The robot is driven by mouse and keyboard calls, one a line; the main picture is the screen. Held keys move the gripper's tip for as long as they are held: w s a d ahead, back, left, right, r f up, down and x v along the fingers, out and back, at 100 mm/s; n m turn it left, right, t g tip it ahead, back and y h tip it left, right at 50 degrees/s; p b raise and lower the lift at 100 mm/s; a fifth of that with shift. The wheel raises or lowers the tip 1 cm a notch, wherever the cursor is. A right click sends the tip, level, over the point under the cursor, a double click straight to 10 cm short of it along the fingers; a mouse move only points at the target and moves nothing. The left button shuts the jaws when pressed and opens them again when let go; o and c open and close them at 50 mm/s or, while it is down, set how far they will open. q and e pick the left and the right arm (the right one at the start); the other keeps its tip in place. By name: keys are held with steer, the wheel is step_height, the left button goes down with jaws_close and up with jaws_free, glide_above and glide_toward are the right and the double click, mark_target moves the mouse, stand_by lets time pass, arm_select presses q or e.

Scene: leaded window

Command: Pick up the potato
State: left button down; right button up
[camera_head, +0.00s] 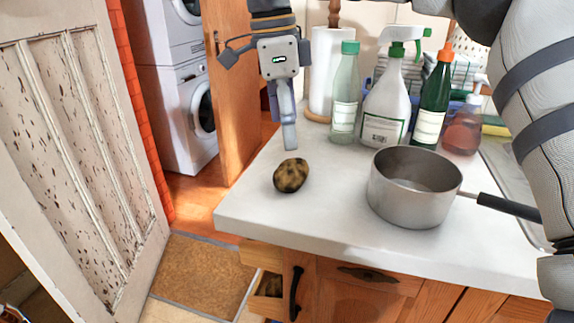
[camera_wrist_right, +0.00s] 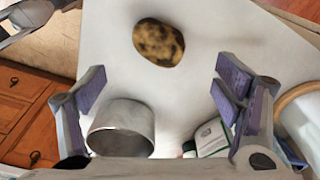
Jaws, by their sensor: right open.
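The potato (camera_head: 291,175) is brown with dark patches and lies on the white countertop near its left edge. In the right wrist view the potato (camera_wrist_right: 159,42) shows whole, beyond the fingertips and near the top middle. My right gripper (camera_head: 289,143) points down just above and behind the potato, apart from it. In the wrist view the right gripper (camera_wrist_right: 162,88) has its two purple-padded fingers spread wide with nothing between them.
A steel saucepan (camera_head: 411,189) with a dark handle stands right of the potato. A green-capped bottle (camera_head: 344,95), a spray bottle (camera_head: 386,105), a dark green bottle (camera_head: 433,105) and a soap dispenser (camera_head: 463,128) stand behind. The counter in front of the potato is clear.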

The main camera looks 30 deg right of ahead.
mark_target(290, 163)
steer(key=f, duration=0.8)
steer(key=shift+s+d+f, duration=0.25)
steer(key=shift+f, duration=0.15)
steer(key=c, duration=1.3)
